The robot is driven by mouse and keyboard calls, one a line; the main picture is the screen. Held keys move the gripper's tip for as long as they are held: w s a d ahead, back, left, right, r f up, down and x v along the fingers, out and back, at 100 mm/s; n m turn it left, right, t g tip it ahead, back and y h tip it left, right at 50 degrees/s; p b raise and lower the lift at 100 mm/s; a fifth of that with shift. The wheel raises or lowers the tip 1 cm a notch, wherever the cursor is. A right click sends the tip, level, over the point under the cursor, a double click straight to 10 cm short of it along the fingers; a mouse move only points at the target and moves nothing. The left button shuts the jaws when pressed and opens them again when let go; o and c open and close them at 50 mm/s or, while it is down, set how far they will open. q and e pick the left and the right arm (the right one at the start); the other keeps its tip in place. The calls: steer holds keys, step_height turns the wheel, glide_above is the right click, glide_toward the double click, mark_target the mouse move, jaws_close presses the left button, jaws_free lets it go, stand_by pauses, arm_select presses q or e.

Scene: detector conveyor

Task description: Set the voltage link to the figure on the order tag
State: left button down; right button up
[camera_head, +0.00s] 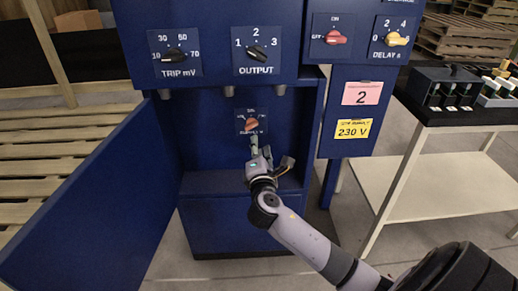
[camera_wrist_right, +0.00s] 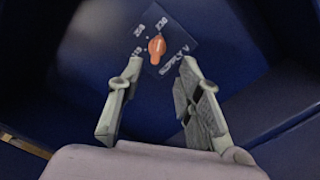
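The voltage link is an orange-red knob (camera_head: 251,125) on a small dark plate (camera_head: 262,122) inside the blue cabinet's recess; its figures are too small to read surely. It also shows in the right wrist view (camera_wrist_right: 156,49). My right gripper (camera_head: 270,152) is just below and in front of it. In the right wrist view the two fingers (camera_wrist_right: 162,68) are apart, with nothing between them, and the knob lies beyond their tips. A yellow tag (camera_head: 353,129) reads "230 V", with "site supply" in small print. A pink tag (camera_head: 361,93) above it reads "2". My left gripper is out of view.
Above the recess are the TRIP mV knob (camera_head: 175,54), the OUTPUT knob (camera_head: 256,53), a red switch (camera_head: 334,37) and a yellow DELAY knob (camera_head: 396,39). The open blue door (camera_head: 85,205) stands at left. A table (camera_head: 440,167) with small devices stands at right.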

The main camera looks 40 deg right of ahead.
stand_by(0.5)
